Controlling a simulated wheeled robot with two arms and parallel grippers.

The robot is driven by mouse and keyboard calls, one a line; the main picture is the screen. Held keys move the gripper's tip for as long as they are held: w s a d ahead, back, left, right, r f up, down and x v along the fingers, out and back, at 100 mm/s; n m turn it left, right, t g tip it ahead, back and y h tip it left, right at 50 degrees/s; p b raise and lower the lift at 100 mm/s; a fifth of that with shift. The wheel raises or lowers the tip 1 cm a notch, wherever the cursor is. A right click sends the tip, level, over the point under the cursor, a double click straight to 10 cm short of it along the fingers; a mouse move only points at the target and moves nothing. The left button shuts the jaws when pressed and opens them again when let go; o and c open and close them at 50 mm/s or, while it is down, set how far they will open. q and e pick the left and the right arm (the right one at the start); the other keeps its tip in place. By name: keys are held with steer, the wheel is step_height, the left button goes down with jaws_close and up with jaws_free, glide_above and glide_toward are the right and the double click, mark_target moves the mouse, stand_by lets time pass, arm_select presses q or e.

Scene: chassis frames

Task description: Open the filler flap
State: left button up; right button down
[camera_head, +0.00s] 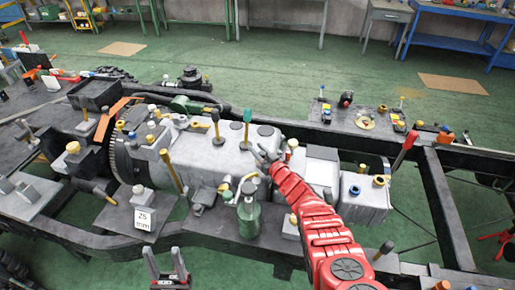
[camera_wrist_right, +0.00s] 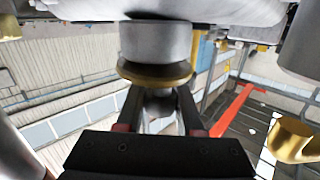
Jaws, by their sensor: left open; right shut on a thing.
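My right gripper (camera_head: 264,157), at the end of the red arm, is over the pale grey housing in the middle of the chassis in the head view. In the right wrist view its two dark fingers (camera_wrist_right: 159,108) are shut on a small grey piece (camera_wrist_right: 158,101). This piece adjoins a grey cylinder (camera_wrist_right: 156,40) with a gold ring (camera_wrist_right: 154,72). I cannot tell for sure whether the piece is the filler flap. My left gripper (camera_head: 168,262) is open and empty at the bottom of the head view, in front of the chassis.
The pale housing (camera_head: 190,152) carries several upright tools, including a green-handled one (camera_head: 247,117). A green bottle (camera_head: 249,212) stands close to the red arm. Dark chassis rails (camera_head: 445,205) lie right; green floor behind is mostly clear.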

steer(key=shift+w+d+m+g, duration=0.2)
steer(key=shift+m+g, duration=0.1)
steer(key=shift+w+r+g+b, duration=0.1)
steer(key=shift+r+g+b, duration=0.05)
steer(key=shift+g+b, duration=0.2)
